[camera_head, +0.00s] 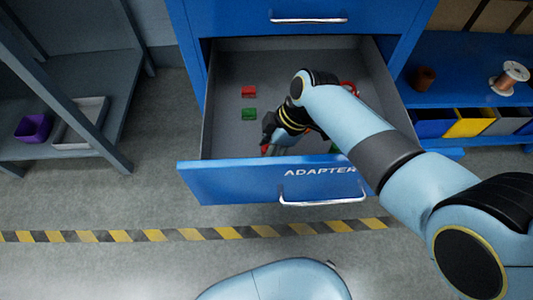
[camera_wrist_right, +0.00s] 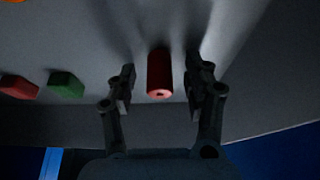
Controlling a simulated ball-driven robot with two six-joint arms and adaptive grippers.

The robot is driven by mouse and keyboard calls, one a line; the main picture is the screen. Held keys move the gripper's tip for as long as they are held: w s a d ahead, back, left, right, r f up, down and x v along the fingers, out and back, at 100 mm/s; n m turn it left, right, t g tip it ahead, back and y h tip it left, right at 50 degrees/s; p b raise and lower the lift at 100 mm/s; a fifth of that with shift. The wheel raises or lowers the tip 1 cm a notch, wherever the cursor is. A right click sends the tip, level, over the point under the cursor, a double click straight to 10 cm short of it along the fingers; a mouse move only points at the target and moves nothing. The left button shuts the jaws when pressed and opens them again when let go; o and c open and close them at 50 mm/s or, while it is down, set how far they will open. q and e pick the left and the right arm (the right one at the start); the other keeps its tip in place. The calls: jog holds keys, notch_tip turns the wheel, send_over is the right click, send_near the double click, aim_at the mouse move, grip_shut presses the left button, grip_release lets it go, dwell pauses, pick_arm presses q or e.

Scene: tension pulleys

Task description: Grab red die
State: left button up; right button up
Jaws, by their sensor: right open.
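The red die (camera_wrist_right: 159,74) is a short red cylinder with a small hole in its near end face. It lies on the grey floor of the open drawer. In the wrist view my right gripper (camera_wrist_right: 163,88) is open, with one finger on each side of the die and a gap on both sides. In the head view a small red bit (camera_head: 264,149) shows beside my right gripper (camera_head: 268,137), which reaches down into the drawer; the arm hides much of this area. My left gripper is in neither view.
A red block (camera_head: 248,91) and a green block (camera_head: 249,114) lie farther back in the drawer. Another red piece (camera_head: 349,88) is partly hidden by my arm. The drawer's front (camera_head: 235,184) is close to the gripper.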

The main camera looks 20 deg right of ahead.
grip_shut()
dwell(0.3)
